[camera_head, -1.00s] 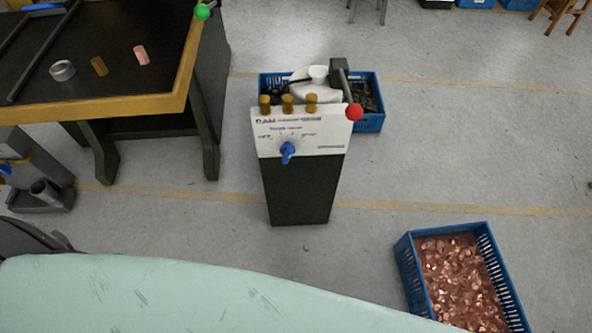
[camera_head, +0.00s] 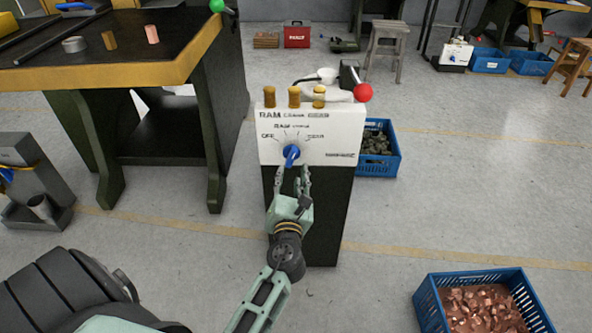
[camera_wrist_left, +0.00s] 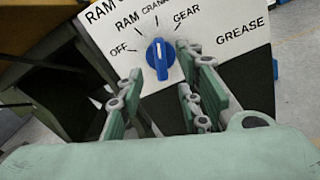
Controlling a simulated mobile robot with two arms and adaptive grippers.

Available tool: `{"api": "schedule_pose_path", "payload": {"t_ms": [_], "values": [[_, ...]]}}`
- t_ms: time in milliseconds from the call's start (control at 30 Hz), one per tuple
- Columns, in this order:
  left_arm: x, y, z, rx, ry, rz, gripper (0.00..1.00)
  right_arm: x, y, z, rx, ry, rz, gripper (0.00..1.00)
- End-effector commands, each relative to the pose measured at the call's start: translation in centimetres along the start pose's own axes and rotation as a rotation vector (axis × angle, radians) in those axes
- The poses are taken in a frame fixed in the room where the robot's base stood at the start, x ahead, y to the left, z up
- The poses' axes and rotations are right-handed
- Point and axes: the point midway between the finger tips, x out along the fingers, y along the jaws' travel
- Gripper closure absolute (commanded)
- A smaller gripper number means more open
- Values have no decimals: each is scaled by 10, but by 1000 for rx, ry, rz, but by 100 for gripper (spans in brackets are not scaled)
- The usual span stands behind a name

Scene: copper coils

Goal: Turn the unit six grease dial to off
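A blue dial (camera_head: 291,153) sits on the white panel (camera_head: 342,138) of a dark pedestal. The panel reads OFF at the left, then RAM, CRANK and GEAR, with GREASE to the side. In the left wrist view, the blue dial (camera_wrist_left: 160,60) has a white mark near its top, and its bar stands nearly upright in the picture, to the right of OFF and RAM. My left gripper (camera_head: 292,174) is open just below and in front of the dial. Its fingers (camera_wrist_left: 162,88) lie to either side below the dial; contact is not clear. My right gripper is out of view.
Several brass knobs (camera_head: 294,97) and a red ball-topped lever (camera_head: 362,92) rise from the pedestal. A dark workbench (camera_head: 210,120) stands at left. Blue crates stand behind the pedestal (camera_head: 388,165) and at lower right (camera_head: 430,305). The floor to the right is mostly clear.

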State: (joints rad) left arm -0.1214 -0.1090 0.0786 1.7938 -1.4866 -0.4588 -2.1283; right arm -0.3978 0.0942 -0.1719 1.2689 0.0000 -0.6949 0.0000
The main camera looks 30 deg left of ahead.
Motion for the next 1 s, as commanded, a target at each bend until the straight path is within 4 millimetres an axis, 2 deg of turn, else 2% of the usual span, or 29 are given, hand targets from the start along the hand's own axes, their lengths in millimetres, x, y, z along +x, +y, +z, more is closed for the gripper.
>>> {"api": "schedule_pose_path", "payload": {"t_ms": [100,300,467,700,1000], "values": [[22,0,1,0,-1,1,67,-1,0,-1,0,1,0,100],[47,-1,0,-2,0,-1,67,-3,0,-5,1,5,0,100],[55,0,-1,-2,1,-1,67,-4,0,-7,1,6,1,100],[55,-1,-1,-3,2,-2,68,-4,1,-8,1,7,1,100],[55,-1,-1,-3,1,-2,94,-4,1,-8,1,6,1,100]]}}
